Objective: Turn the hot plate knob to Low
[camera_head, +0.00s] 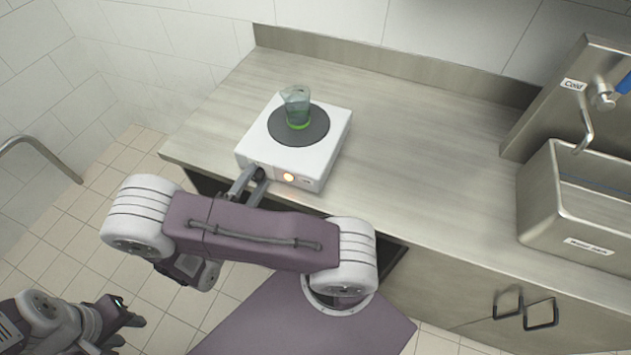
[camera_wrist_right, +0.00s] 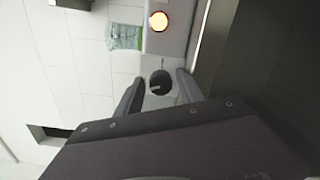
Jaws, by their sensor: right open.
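The white hot plate (camera_head: 325,152) stands on the counter with its front panel facing me. Its dark round knob (camera_wrist_right: 160,80) shows in the right wrist view, with a small light mark on its face; I cannot read the setting. My right gripper (camera_wrist_right: 158,92) is open, with one finger on either side of the knob; I cannot tell whether they touch it. In the head view the right gripper (camera_head: 247,185) is at the left of the front panel and partly hides the knob. My left gripper (camera_head: 128,316) hangs low at the left, away from the counter.
A glass beaker (camera_head: 297,108) with green at its base stands on the dark heating disc (camera_head: 312,128). An orange lamp (camera_head: 288,177) glows on the panel. A metal sink (camera_head: 560,218) and a "Cold" tap (camera_head: 585,125) are at the right. The middle of the counter (camera_head: 420,150) is clear.

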